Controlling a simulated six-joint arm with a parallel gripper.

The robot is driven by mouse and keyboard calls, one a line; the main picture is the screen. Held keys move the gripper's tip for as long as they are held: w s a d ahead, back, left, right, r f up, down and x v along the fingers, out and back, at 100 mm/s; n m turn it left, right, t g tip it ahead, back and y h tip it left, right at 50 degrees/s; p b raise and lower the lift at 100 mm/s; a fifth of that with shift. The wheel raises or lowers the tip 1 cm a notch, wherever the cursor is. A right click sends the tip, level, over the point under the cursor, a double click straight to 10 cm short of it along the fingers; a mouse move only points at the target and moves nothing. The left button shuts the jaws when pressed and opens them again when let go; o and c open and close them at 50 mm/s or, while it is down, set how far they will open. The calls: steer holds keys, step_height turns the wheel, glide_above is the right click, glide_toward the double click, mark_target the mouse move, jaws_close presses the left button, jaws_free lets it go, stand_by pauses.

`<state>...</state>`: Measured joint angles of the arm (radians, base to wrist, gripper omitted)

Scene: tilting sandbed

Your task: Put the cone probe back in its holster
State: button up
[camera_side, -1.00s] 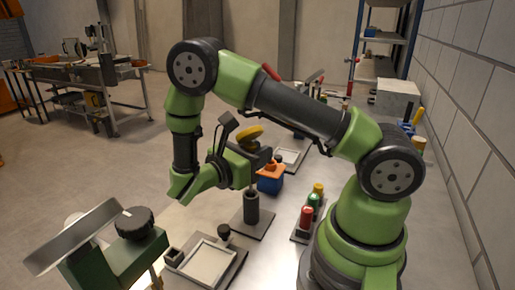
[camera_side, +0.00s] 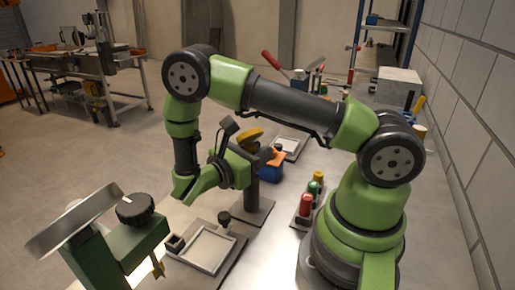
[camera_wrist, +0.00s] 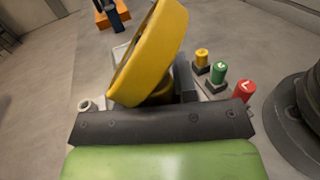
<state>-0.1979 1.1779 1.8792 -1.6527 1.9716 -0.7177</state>
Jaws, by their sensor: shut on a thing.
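My gripper (camera_side: 258,161) is shut on the cone probe, whose yellow round head (camera_side: 249,136) shows above the jaws. In the wrist view the yellow probe head (camera_wrist: 150,55) is large and tilted above the dark gripper body; the fingertips are hidden there. A dark upright post on a flat grey plate, which looks like the holster (camera_side: 252,197), stands directly below the gripper in the side view. The probe's lower end is dark and hidden, so I cannot tell whether it is inside the post.
Red (camera_side: 305,204), green (camera_side: 314,187) and yellow (camera_side: 318,177) capped pieces stand right of the post. A blue and orange box (camera_side: 270,170) is behind. A framed tray (camera_side: 209,250) lies in front, near a green fixture with a black knob (camera_side: 136,208).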

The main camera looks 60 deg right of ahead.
steer(key=shift+f, duration=0.25)
steer(key=o, duration=0.9)
steer(key=v, duration=1)
steer(key=shift+r, duration=0.1)
